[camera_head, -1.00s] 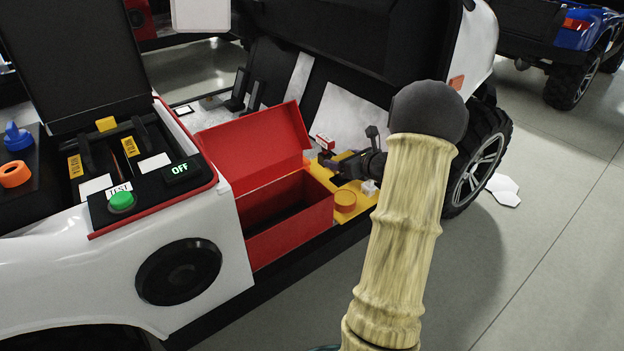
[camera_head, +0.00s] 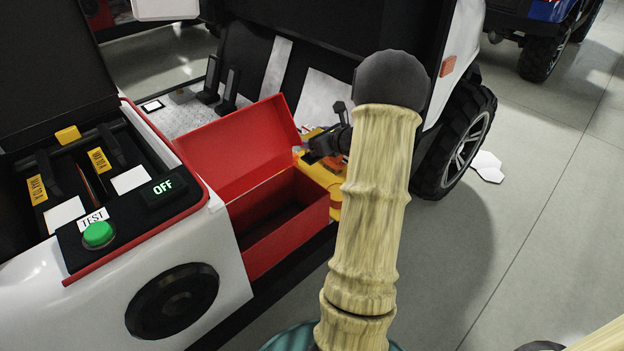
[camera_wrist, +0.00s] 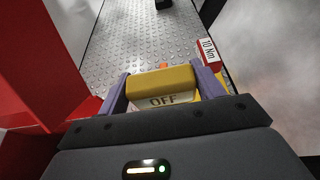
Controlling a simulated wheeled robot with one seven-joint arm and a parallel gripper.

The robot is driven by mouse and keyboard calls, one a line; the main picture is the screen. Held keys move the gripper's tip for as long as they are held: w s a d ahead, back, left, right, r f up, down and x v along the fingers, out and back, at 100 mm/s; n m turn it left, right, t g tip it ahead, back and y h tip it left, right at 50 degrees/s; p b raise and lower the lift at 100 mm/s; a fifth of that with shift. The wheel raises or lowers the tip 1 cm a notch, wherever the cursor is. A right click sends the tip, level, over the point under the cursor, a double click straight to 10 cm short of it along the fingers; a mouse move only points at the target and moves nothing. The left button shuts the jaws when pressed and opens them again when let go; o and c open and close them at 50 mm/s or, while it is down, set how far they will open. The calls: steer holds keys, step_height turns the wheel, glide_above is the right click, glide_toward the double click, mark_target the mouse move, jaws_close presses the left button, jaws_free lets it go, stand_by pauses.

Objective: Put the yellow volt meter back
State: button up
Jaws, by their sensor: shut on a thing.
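The yellow volt meter (camera_wrist: 163,83) shows in the wrist view, with a label reading OFF on its near side. My gripper (camera_wrist: 160,92) has its purple fingers on either side of it and is shut on it. In the head view my gripper (camera_head: 322,148) is a dark shape beside the open red toolbox (camera_head: 262,228), over a yellow surface (camera_head: 325,176). I cannot tell whether the meter touches anything beneath.
The toolbox's red wall (camera_wrist: 35,60) is close on the left in the wrist view. A red block marked 10 Nm (camera_wrist: 209,51) is at the right. Metal tread plate (camera_wrist: 140,40) lies ahead. A panel with a green TEST button (camera_head: 97,233) is at the left.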

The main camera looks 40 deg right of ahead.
mark_target(313, 163)
steer(key=shift+f+b, duration=1.05)
steer(key=shift+f, duration=1.35)
steer(key=shift+f, duration=0.1)
steer(key=shift+f+b, duration=1.25)
steer(key=shift+f, duration=1.15)
steer(key=shift+f, duration=0.2)
steer(key=o, duration=1.3)
steer(key=shift+r, duration=0.2)
